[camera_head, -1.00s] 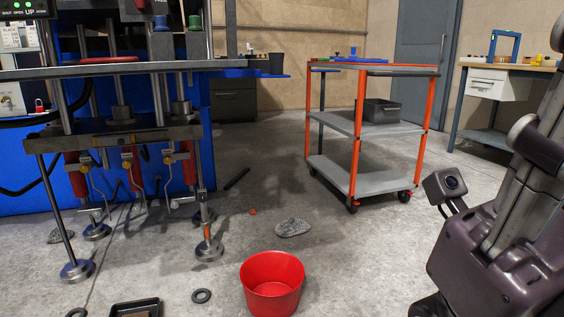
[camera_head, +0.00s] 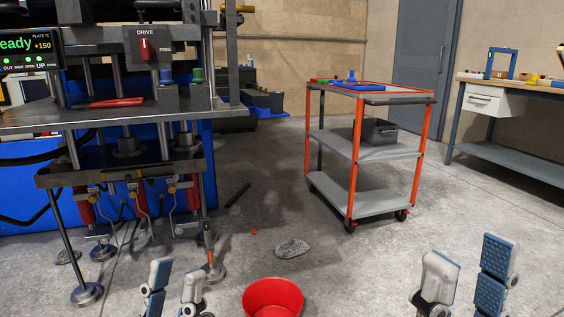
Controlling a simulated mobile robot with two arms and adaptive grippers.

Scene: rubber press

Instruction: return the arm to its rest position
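My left gripper (camera_head: 174,288) is at the bottom of the head view, left of the red bucket. Its two fingers stand apart with nothing between them. My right gripper (camera_head: 466,278) is at the bottom right. Its blue-padded fingers are spread wide and empty. Both grippers point upward in the picture, in front of the floor, and touch nothing that I can see. The arms behind them are cut off by the lower edge.
The press (camera_head: 118,115) with its metal legs stands at left. A red bucket (camera_head: 273,295) sits on the floor between my grippers. An orange-framed cart (camera_head: 362,202) stands beyond, with a grey bin (camera_head: 380,132) on its middle shelf. A workbench (camera_head: 520,160) is at right. Floor between is mostly clear.

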